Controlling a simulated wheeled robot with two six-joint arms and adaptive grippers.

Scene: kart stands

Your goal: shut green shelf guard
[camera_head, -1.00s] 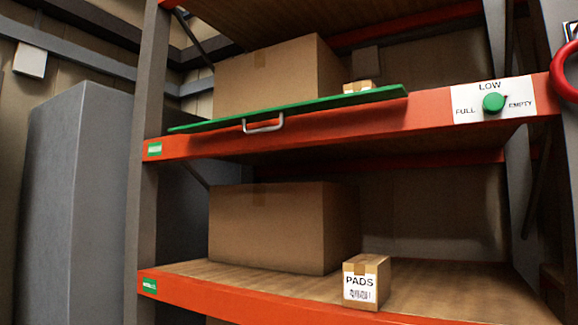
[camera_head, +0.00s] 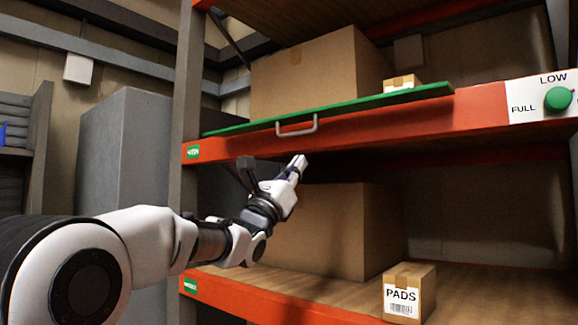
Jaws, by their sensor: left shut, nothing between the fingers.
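The green shelf guard (camera_head: 370,103) is a long flat panel at the front of the upper shelf, above its orange beam (camera_head: 400,122). It lies nearly flat, seen almost edge-on. A grey U-shaped handle (camera_head: 297,126) sits on its front edge and hangs over the beam. My left gripper (camera_head: 298,163) is shut and empty, just below the handle and the beam, apart from the handle in the picture. My right gripper is not in view.
A large carton (camera_head: 305,75) and a small box (camera_head: 402,83) stand behind the guard. Below are another carton (camera_head: 335,235) and a PADS box (camera_head: 409,290) on the lower shelf. A grey upright (camera_head: 187,100) stands left. A green knob (camera_head: 558,99) is at right.

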